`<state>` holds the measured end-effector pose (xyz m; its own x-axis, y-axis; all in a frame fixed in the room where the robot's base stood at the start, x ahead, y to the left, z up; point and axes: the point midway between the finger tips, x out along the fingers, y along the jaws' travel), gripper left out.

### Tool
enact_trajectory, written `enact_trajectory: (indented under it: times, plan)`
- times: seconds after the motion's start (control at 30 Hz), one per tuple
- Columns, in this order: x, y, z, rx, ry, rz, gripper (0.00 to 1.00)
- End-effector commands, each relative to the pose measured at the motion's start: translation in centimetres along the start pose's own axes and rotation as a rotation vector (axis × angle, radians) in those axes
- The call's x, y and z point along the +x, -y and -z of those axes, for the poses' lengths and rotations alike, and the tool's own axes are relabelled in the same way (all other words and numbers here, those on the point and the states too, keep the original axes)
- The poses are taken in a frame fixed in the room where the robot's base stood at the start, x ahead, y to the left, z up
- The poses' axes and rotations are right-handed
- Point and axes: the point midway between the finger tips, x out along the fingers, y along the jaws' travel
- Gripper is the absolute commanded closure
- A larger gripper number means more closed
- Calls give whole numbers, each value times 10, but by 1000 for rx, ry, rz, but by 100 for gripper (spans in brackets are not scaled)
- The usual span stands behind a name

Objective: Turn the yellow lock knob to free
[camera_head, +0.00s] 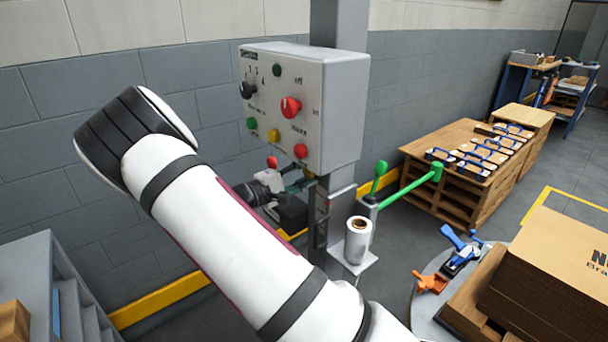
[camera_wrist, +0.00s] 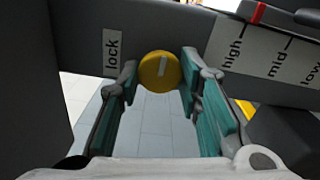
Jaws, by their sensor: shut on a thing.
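The yellow lock knob (camera_wrist: 158,71) is round with a short pale mark that stands near upright, tilted slightly. It sits on a dark bar, with a white "lock" label (camera_wrist: 111,53) to its left. My gripper (camera_wrist: 160,73) has its teal-padded fingers on either side of the knob and is shut on it. In the head view my gripper (camera_head: 297,187) is beside the grey post below the control box, partly behind my arm. The knob cannot be made out there.
A white scale reading high, mid, low (camera_wrist: 270,50) lies right of the knob, with a red pointer (camera_wrist: 258,13) near high. The grey control box (camera_head: 335,110) hangs above my gripper. A film roll (camera_head: 357,240) and green lever (camera_head: 415,183) stand to the right.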

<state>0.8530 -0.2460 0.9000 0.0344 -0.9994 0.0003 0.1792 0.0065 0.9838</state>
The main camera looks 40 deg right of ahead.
Motion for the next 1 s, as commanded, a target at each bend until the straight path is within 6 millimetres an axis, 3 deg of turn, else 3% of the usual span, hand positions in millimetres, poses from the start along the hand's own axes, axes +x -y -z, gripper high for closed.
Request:
enact_trajectory:
  times: [0.07,0.1,0.17,0.57,1.0]
  plan:
    - [-1,1,0,0,-1,3,96]
    - [-1,1,0,0,-1,3,59]
    - [-1,1,0,0,-1,2,47]
    - [-6,0,0,-1,-2,1,47]
    - [-87,1,1,0,-4,1,47]
